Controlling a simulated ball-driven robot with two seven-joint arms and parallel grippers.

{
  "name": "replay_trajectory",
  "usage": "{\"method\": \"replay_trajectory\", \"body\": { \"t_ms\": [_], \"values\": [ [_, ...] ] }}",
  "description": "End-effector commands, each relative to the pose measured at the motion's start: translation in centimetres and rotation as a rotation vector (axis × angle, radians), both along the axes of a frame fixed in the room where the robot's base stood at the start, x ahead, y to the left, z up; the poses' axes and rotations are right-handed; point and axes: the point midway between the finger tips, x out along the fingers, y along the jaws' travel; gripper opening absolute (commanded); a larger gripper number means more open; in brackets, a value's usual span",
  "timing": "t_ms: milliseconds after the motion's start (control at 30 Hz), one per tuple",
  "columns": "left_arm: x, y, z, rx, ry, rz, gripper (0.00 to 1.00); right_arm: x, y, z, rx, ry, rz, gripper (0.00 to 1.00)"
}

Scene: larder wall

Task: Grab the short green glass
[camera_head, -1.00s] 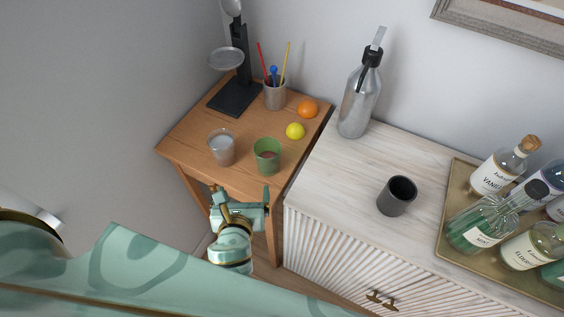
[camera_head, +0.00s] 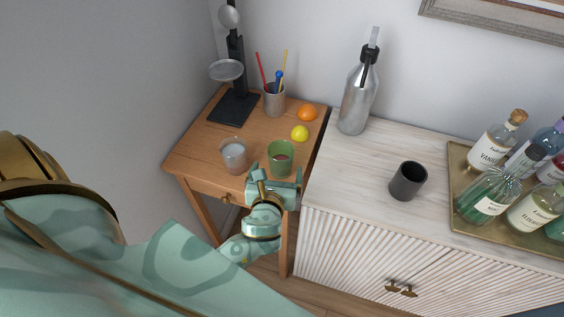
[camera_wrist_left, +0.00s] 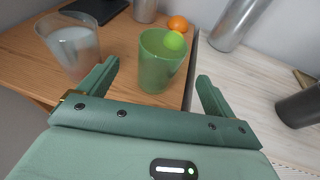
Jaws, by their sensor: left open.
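The short green glass (camera_head: 281,158) stands upright near the front right of the small wooden table. It also shows in the left wrist view (camera_wrist_left: 158,68), a little beyond and between my fingers. My left gripper (camera_head: 273,174) is open and empty at the table's front edge, just short of the glass. In the left wrist view its two fingers (camera_wrist_left: 158,88) are spread wide. The glass's near side is partly covered by the gripper in the head view. My right gripper is not in view.
A clear glass (camera_head: 234,156) with whitish contents stands left of the green one. A lemon (camera_head: 299,132), an orange (camera_head: 307,112) and a pencil cup (camera_head: 274,99) are behind. The pale cabinet (camera_head: 340,180) at right bears a dark cup (camera_head: 408,180) and a steel bottle (camera_head: 357,98).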

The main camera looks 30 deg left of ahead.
Motion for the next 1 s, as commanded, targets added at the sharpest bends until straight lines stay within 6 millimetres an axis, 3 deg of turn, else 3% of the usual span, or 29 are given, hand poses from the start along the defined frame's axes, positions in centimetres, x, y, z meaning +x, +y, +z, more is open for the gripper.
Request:
{"method": "replay_trajectory", "body": {
  "t_ms": [533, 833, 1000],
  "values": [
    [6.3, 2.7, -2.0, 0.001, 0.0, 0.0, 0.91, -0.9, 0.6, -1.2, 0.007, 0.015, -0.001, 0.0],
    [6.8, 3.0, -2.1, 0.0, 0.002, -0.001, 0.91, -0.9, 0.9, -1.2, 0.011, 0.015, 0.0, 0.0],
    [6.8, 3.0, -2.1, 0.0, 0.001, -0.001, 0.43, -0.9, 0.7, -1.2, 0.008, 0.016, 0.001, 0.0]
  ]
}}
